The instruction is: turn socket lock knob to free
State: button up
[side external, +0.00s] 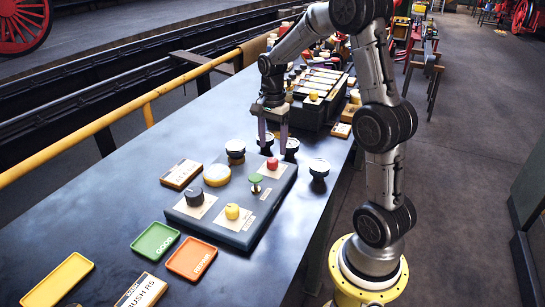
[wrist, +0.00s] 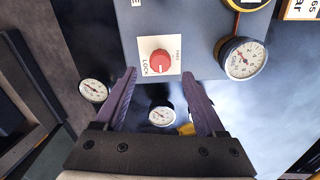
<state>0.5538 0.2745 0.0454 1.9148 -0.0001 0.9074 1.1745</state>
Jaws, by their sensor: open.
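The red knob (side external: 272,163) stands on a pale plate at the far corner of the grey control panel (side external: 222,236). In the wrist view the red knob (wrist: 160,62) sits between the words LOCK on its left and FREE on its right. A faint pale mark on it appears to lie toward LOCK, but it is too small to be sure. My gripper (side external: 273,148) is open and empty, just beyond the knob and pointing down. In the wrist view my gripper's fingers (wrist: 160,75) lie apart to either side, short of the knob and not touching it.
Round gauges stand around the panel's far end, one (wrist: 161,116) between my fingers and another (wrist: 93,90) by the left finger. The panel also carries a green knob (side external: 255,178), a black knob (side external: 194,195) and a yellow knob (side external: 232,211). Trays lie at the near end.

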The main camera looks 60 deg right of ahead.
aim_at(272, 159)
jog(key=shift+f, duration=2.6)
grip_shut()
